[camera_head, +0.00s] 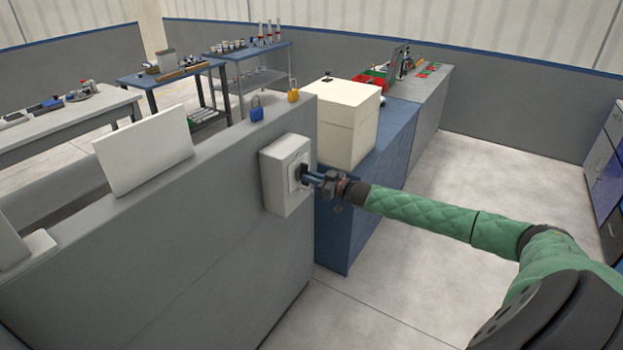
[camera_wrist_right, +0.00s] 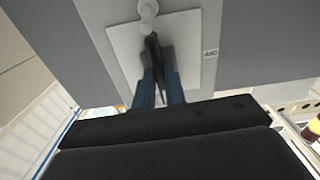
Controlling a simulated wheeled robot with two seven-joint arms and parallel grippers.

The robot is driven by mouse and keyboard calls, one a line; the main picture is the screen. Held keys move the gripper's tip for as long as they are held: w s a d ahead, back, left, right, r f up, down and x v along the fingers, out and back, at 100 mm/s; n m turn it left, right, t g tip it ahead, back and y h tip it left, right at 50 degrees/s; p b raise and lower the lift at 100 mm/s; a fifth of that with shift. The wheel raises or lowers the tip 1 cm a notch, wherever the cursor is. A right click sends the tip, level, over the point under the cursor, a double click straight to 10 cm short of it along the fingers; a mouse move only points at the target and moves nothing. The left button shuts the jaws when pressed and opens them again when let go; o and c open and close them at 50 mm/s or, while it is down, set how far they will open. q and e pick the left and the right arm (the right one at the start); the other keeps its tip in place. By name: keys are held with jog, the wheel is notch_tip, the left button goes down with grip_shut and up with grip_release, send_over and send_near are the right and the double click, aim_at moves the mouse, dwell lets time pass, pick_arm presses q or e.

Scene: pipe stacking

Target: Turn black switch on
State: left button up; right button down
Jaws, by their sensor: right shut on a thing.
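A light grey switch box (camera_head: 275,185) is mounted on the end of the grey partition wall. The black switch is a dark lever on its front, mostly covered by my gripper in the head view. In the right wrist view the black switch (camera_wrist_right: 153,52) stands out from a white plate (camera_wrist_right: 125,45), between the two blue fingers. My right gripper (camera_head: 307,174) is at the box front, shut on the black switch; its fingers (camera_wrist_right: 160,82) show in the wrist view. Whether the lever is on or off cannot be told. My left gripper is not in view.
A cream box (camera_head: 348,125) stands on a blue cabinet (camera_head: 345,230) just behind the switch box. A blue padlock (camera_head: 257,113) and a yellow padlock (camera_head: 293,95) sit on the wall top, with a white panel (camera_head: 143,155) further left. Floor on the right is clear.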

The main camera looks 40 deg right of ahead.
jog(key=shift+f+m, duration=0.1)
jog(key=shift+m, duration=0.2)
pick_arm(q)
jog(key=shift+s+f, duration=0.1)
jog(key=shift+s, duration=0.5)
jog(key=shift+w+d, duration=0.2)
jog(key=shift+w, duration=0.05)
pick_arm(e)
jog(key=c, duration=1.5)
grip_release()
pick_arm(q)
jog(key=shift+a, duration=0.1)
pick_arm(e)
jog(key=shift+o, duration=0.2)
jog(key=shift+s+d, duration=0.1)
jog(key=shift+s, duration=0.05)
